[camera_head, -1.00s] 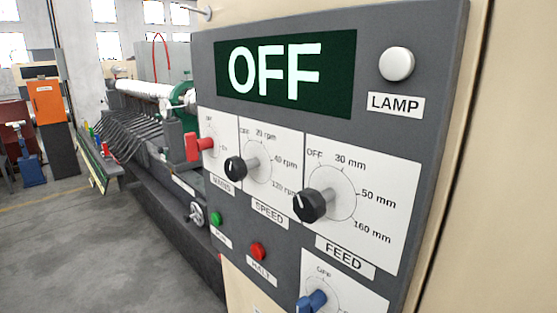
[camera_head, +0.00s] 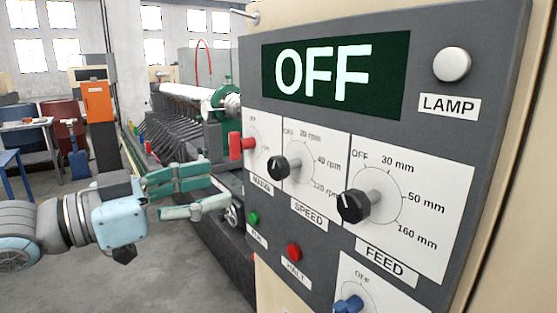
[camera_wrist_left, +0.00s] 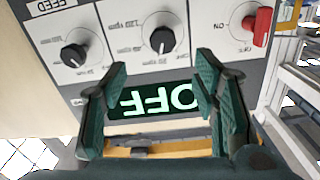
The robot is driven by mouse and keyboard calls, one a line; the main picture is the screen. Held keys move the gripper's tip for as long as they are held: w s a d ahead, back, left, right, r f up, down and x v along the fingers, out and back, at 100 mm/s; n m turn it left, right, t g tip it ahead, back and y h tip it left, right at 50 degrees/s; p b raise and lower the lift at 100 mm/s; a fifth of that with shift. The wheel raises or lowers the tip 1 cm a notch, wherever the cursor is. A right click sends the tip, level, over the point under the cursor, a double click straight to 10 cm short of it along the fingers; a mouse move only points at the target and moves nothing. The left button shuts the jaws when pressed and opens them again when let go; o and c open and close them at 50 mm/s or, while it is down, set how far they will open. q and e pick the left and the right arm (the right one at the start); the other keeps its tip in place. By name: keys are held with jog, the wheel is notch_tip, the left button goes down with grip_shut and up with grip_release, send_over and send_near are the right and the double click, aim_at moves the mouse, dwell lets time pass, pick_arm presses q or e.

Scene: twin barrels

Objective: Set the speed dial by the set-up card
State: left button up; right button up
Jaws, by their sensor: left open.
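The speed dial (camera_head: 279,168) is a black knob on a white plate marked OFF, 20 rpm, 40 rpm and 120 rpm. Its pointer is too small to read surely. It also shows upside down in the left wrist view (camera_wrist_left: 162,41), beyond the gap between the fingers. The display (camera_head: 335,77) above the dials reads OFF. My left gripper (camera_head: 217,191) is open and empty, left of the panel and apart from the dial. Its two green fingers also show in the left wrist view (camera_wrist_left: 162,72). My right gripper and a set-up card are not in view.
The red mains switch (camera_head: 242,144) sticks out left of the speed dial. The feed dial (camera_head: 354,206) is to its right. Green (camera_head: 253,218) and red (camera_head: 294,251) buttons and a blue knob (camera_head: 348,305) sit below. A lathe (camera_head: 205,160) stands behind.

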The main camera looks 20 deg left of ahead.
aim_at(272, 168)
pick_arm(q)
jog(key=p+x, duration=1)
jog(key=x, duration=0.3)
jog(key=shift+w+a+r, duration=0.15)
jog(key=shift+a+r, duration=0.05)
jog(key=shift+w+d, duration=0.25)
jog(key=shift+d, duration=0.05)
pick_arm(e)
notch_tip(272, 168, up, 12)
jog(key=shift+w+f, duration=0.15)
pick_arm(q)
jog(key=shift+a, duration=0.1)
jog(key=shift+c, duration=1.3)
jog(key=shift+s, duration=0.1)
jog(key=c, duration=0.9)
